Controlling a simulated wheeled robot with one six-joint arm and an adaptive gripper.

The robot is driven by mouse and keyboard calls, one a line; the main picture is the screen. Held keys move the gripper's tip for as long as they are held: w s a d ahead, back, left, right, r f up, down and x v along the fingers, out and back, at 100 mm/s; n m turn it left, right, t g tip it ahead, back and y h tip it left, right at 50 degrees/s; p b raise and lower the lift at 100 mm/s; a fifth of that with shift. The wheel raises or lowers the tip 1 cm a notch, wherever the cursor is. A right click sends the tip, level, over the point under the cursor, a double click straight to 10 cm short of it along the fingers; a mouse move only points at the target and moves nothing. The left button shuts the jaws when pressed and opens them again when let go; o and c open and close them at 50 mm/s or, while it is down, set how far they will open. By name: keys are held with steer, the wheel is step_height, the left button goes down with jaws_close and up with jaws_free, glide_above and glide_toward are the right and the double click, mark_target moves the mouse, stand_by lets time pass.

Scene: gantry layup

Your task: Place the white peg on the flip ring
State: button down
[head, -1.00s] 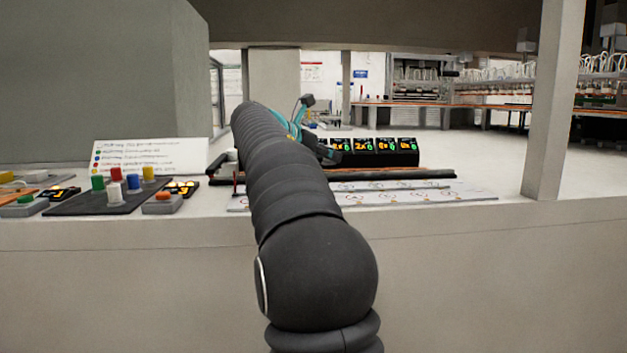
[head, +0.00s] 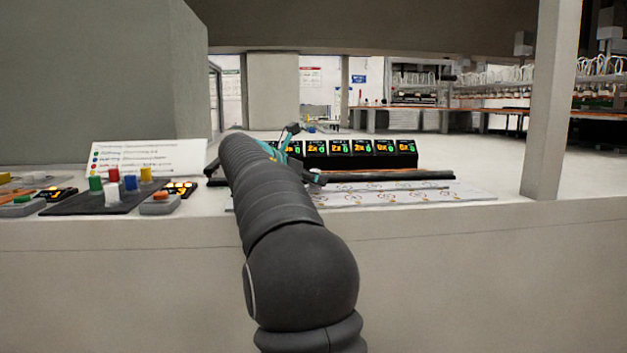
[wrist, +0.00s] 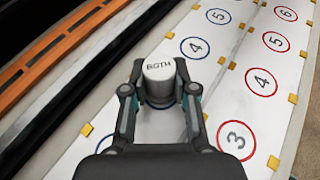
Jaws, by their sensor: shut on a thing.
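A white round peg marked "BOTH" (wrist: 159,72) stands between the fingers of my gripper (wrist: 159,88) in the wrist view. The fingers are shut on its sides. Below it lies a white strip (wrist: 225,70) with numbered rings; part of a blue ring shows under the peg, its number hidden. I cannot tell whether the peg touches the strip. A blue ring 4 (wrist: 195,48) is just beyond it, and a red ring 3 (wrist: 236,140) is to the right. No ring in view is marked as a flip ring. In the head view my arm hides most of the gripper.
A black rail and an orange strip (wrist: 65,60) run along the left in the wrist view. Lit number displays (head: 360,153) stand behind the strip. At left are a black tray (head: 75,208) with coloured pegs and a leaning text sign (head: 148,158).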

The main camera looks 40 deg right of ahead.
steer(key=shift+f, duration=0.1)
steer(key=c, duration=0.9)
jaws_free()
steer(key=shift+r, duration=0.2)
steer(key=p+v, duration=0.1)
steer(key=v, duration=1.1)
steer(key=shift+f, duration=0.1)
